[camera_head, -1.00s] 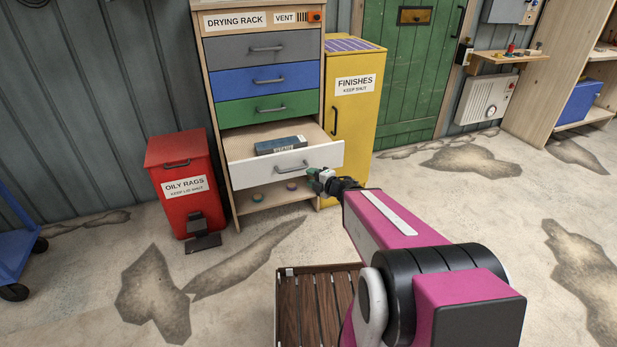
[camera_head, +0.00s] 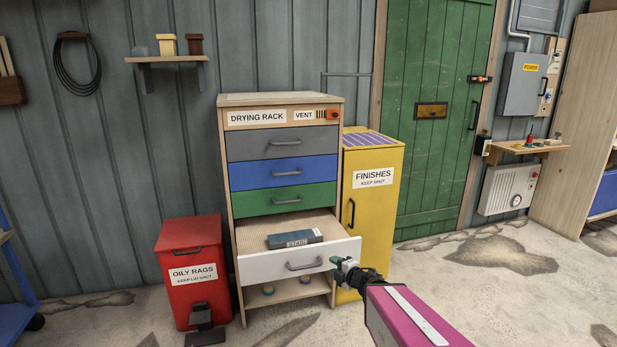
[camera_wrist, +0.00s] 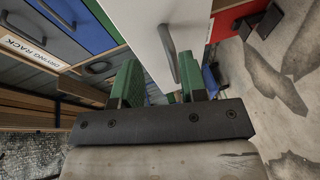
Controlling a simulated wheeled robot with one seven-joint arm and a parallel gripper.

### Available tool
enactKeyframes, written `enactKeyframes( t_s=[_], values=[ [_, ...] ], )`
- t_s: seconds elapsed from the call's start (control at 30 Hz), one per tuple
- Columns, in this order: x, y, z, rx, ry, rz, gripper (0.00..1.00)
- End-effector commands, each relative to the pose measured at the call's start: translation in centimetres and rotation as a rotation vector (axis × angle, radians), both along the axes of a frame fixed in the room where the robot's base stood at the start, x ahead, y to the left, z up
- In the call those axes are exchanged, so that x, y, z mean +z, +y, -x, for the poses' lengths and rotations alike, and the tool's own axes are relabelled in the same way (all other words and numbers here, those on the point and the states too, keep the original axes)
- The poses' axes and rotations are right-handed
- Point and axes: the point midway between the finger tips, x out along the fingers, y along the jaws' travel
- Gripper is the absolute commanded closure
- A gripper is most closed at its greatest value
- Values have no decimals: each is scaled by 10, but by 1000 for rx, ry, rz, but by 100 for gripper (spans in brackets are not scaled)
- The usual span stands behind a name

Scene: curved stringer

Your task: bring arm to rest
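My arm (camera_head: 412,318) reaches in from the lower right of the head view. My gripper (camera_head: 340,268) is beside the right front corner of the open white drawer (camera_head: 262,267). In the wrist view my gripper's green fingers (camera_wrist: 158,85) stand wide apart, with no object held between them. The white drawer front (camera_wrist: 150,40) and its handle (camera_wrist: 169,52) show beyond the fingers. I cannot tell whether a finger touches the drawer.
The drying rack (camera_head: 233,215) has grey, blue and green drawers shut; a dark box (camera_head: 294,239) lies in the white one. A red oily rags bin (camera_head: 190,295) stands left, a yellow finishes cabinet (camera_head: 385,195) right. Open floor lies at right (camera_head: 440,290).

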Motion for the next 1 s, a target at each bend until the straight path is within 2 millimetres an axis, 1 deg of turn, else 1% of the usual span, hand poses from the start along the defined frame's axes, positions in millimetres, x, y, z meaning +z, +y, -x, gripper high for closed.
enactKeyframes(
  t_s=[0.17, 0.37, 0.47, 0.63, 0.73, 0.8, 0.9, 1.0],
  values=[
    [2, -13, -10, -101, 32, -33, 61],
    [2, -36, -24, -269, 94, -90, 61],
    [1, -52, -30, -379, 141, -131, 61],
    [-8, -87, -35, -639, 274, -240, 61],
    [-17, -108, -31, -821, 389, -323, 61],
    [-26, -120, -24, -943, 479, -380, 61],
    [-39, -131, -10, -1105, 618, -461, 61],
    [-52, -135, 9, -1258, 773, -535, 61]
  ],
)
